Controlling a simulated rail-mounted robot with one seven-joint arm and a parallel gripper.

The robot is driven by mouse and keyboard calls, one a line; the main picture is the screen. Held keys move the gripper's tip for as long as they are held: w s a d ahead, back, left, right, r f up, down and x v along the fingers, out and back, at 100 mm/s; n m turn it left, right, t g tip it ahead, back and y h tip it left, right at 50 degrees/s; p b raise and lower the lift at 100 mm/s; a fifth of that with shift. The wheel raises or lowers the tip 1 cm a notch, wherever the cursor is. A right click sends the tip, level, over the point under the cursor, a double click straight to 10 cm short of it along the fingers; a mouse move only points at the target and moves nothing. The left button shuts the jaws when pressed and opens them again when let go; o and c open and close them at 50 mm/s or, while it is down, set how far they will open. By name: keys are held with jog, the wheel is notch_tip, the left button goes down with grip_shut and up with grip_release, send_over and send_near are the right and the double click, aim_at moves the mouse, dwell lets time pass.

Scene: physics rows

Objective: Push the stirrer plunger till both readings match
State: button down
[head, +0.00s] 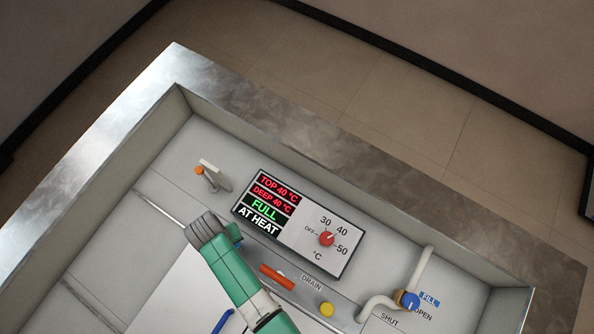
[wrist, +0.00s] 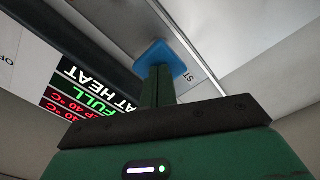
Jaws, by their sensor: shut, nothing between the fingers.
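The display panel (head: 266,206) reads TOP 40 °C and DEEP 40 °C in red, so the two readings are the same. Below them it shows FULL and AT HEAT. The blue square plunger cap (wrist: 163,60) sits at the tip of my gripper (wrist: 158,75) in the wrist view. The shut green fingers overlap its near edge; whether they touch it I cannot tell. A label beginning "ST" is beside the cap in the wrist view.
A dial with a red knob (head: 327,239) is right of the display. A red handle (head: 277,277), a DRAIN label and a yellow button (head: 326,309) lie close to my arm. A blue fill valve (head: 408,300) is at right. A metal rim (head: 290,120) surrounds the basin.

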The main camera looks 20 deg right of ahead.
jog(key=shift+f+b, duration=1.45)
jog(key=shift+f, duration=0.65)
notch_tip(320, 180, up, 6)
jog(key=p, duration=0.6)
jog(key=shift+r, duration=0.15)
jog(key=shift+f+b, duration=2.45)
jog(key=shift+f, duration=0.6)
jog(key=shift+r, duration=0.1)
notch_tip(320, 180, up, 6)
jog(key=p, duration=0.5)
jog(key=shift+p, duration=0.35)
